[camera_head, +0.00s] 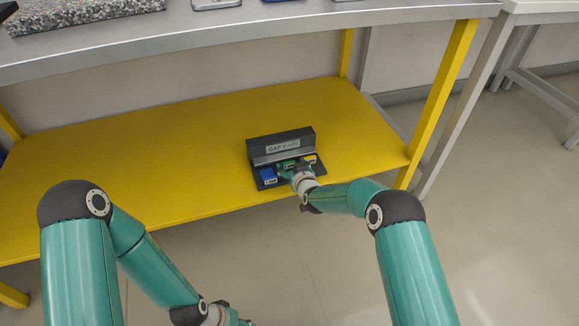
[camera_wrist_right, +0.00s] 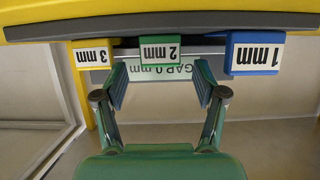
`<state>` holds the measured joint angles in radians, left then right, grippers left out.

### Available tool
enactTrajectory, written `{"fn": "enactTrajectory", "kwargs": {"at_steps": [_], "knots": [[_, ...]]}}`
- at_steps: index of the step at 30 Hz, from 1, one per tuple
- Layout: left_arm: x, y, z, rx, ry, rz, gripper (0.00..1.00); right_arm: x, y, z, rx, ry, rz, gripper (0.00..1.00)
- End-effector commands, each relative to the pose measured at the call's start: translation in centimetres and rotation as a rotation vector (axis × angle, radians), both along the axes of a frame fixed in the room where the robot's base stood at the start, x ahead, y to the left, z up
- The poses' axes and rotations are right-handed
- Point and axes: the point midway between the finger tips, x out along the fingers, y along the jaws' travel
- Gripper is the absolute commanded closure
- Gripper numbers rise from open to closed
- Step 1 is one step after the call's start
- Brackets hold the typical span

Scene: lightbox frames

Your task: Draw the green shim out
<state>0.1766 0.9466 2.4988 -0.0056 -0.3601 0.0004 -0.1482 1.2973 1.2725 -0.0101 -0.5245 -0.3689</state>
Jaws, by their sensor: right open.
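The green shim (camera_wrist_right: 161,51), marked 2 mm, sits in a dark gap block (camera_head: 283,134) on the yellow shelf. A little of the green shim (camera_head: 290,165) shows in the head view. My right gripper (camera_wrist_right: 161,82) is open. In the right wrist view its two fingers stand apart, one to each side of the green shim's line, with nothing between them. I cannot tell whether a finger touches the shim. In the head view the right gripper (camera_head: 286,173) is small at the block's front. My left gripper (camera_head: 235,318) is cut off at the bottom edge, fingers hidden.
The yellow shelf (camera_head: 150,150) is otherwise clear. A grey tabletop (camera_head: 300,28) overhangs it, with a yellow leg (camera_head: 447,85) at the right.

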Motion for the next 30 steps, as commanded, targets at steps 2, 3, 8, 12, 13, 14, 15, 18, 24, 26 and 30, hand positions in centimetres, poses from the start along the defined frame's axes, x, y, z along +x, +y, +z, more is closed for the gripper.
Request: {"fn": "enactTrajectory", "kwargs": {"at_steps": [2, 3, 8, 12, 13, 14, 15, 18, 24, 26, 30], "knots": [[0.0, 0.0, -0.8, 0.000, 0.000, 0.000, 0.60, 1.0, 0.4, -0.7, 0.000, -0.002, 0.000, 0.29], [0.0, 0.0, -1.0, 0.000, 0.000, 0.000, 0.60, 1.4, 0.5, -0.9, 0.000, -0.002, 0.000, 0.29], [0.0, 0.0, -1.5, 0.000, 0.000, 0.000, 0.60, 2.5, 0.9, -1.2, 0.000, -0.001, 0.001, 0.29], [0.0, 0.0, -1.7, 0.000, 0.000, 0.000, 0.60, 2.9, 1.1, -1.3, -0.001, 0.000, 0.001, 0.29], [0.0, 0.0, -1.7, 0.000, 0.000, 0.000, 0.60, 3.0, 1.1, -1.4, -0.001, 0.000, 0.001, 0.29], [0.0, 0.0, -1.7, 0.000, 0.000, 0.000, 0.60, 3.0, 1.1, -1.4, 0.000, 0.001, 0.002, 0.29], [0.0, 0.0, -1.7, 0.000, 0.000, 0.000, 0.60, 3.0, 1.1, -1.3, 0.000, 0.001, 0.002, 0.29], [0.0, 0.0, -1.7, 0.000, 0.000, 0.000, 0.60, 3.0, 1.1, -1.3, 0.000, 0.001, 0.002, 0.29], [0.0, 0.0, -1.7, 0.000, 0.000, 0.000, 0.60, 3.0, 1.1, -1.3, 0.000, 0.000, 0.002, 0.43], [0.0, 0.0, -1.7, 0.000, 0.000, 0.000, 0.60, 3.0, 1.1, -1.3, 0.000, 0.000, 0.002, 0.53], [0.0, 0.0, -1.7, 0.000, 0.000, 0.000, 0.60, 3.0, 1.1, -1.3, 0.000, 0.000, 0.002, 0.76]]}}
